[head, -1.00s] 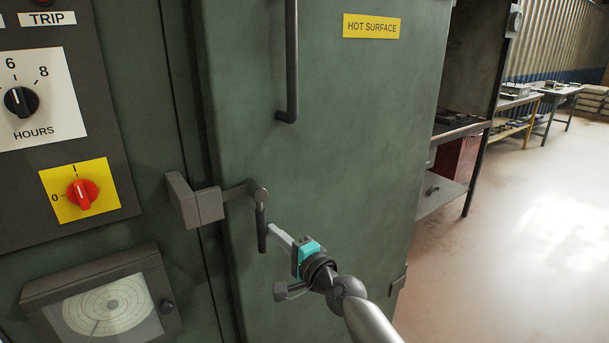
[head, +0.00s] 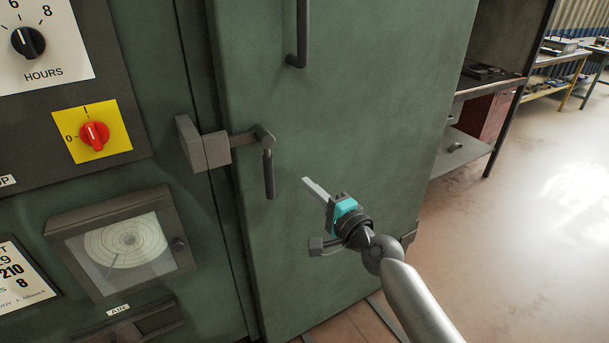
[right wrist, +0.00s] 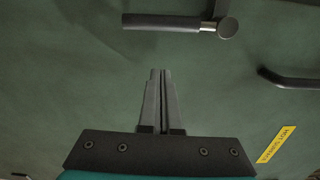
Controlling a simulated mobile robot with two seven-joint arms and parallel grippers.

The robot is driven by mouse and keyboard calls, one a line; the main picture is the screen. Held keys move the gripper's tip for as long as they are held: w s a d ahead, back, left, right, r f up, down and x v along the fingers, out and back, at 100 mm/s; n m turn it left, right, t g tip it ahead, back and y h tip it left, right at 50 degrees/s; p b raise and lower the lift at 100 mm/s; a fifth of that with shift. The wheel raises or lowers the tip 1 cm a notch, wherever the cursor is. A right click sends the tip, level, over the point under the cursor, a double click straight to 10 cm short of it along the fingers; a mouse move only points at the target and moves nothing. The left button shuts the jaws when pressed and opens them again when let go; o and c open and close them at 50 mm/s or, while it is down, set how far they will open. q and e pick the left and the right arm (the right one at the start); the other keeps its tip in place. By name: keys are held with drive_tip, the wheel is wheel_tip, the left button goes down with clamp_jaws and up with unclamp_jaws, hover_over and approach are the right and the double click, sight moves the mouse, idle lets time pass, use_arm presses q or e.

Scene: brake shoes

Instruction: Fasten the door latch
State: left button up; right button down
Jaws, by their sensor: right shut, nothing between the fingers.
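The door latch has a dark handle (head: 268,175) that hangs down from its pivot on the green door (head: 350,120). Its bar reaches left to a grey keeper block (head: 205,148) on the cabinet frame. In the right wrist view the latch handle (right wrist: 168,21) lies across the top, beyond the fingertips. My right gripper (head: 306,182) is to the right of the handle and a little lower, apart from it. Its fingers (right wrist: 158,75) are together and hold nothing. My left gripper is not in view.
A vertical pull handle (head: 302,35) sticks out from the door above the latch. A chart recorder (head: 122,245) and a red rotary switch (head: 94,135) are on the cabinet at left. Open floor (head: 520,220) and workbenches lie to the right.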

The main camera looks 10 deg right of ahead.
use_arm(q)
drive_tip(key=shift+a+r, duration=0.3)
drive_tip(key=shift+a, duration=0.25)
use_arm(e)
drive_tip(key=v, duration=0.5)
drive_tip(key=shift+s+d, duration=0.3)
drive_tip(key=shift+f, duration=0.15)
